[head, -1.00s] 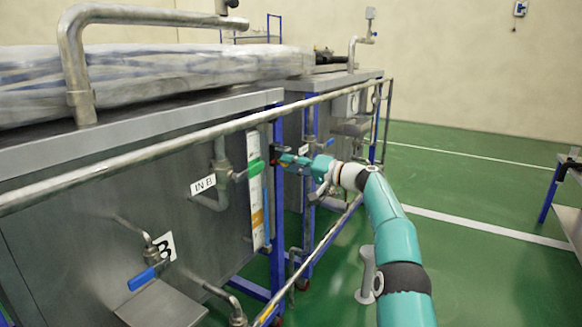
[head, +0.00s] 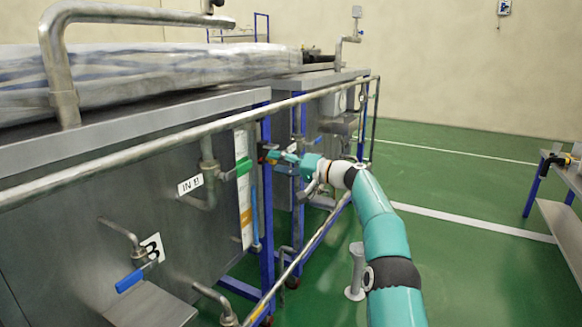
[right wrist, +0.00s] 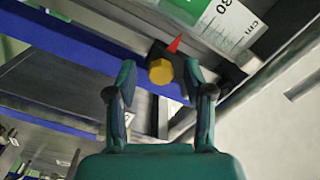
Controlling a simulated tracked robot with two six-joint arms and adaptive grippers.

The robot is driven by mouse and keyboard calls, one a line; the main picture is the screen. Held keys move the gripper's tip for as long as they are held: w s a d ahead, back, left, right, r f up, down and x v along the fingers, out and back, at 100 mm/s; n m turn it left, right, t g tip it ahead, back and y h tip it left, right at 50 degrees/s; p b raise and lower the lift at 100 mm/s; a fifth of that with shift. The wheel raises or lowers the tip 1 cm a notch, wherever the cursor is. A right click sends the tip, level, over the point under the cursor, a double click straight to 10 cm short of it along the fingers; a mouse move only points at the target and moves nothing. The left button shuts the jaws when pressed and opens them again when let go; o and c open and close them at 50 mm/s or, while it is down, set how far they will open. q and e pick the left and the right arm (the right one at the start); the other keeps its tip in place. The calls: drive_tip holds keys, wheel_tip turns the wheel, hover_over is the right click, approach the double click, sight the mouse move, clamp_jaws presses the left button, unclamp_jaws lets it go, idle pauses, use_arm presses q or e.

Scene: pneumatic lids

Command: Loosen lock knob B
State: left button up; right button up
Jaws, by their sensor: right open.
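A yellow faceted knob (right wrist: 160,72) sits on a dark block in the right wrist view, with a red pointed part beside it. I take it for lock knob B, but I can read no letter on it. My right gripper (right wrist: 160,80) is open, with one finger on each side of the knob; I cannot tell whether they touch it. In the head view my right gripper (head: 272,155) is at the blue frame post by the tank corner, where the knob is too small to make out. My left gripper is not in view.
A long steel rail (head: 150,150) runs along the tank front, close to my right arm. A table (head: 565,222) stands at right. Green floor between is mostly clear.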

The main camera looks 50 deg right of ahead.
drive_tip(key=v, duration=0.7)
drive_tip(key=shift+s, duration=0.35)
drive_tip(key=shift+d, duration=0.1)
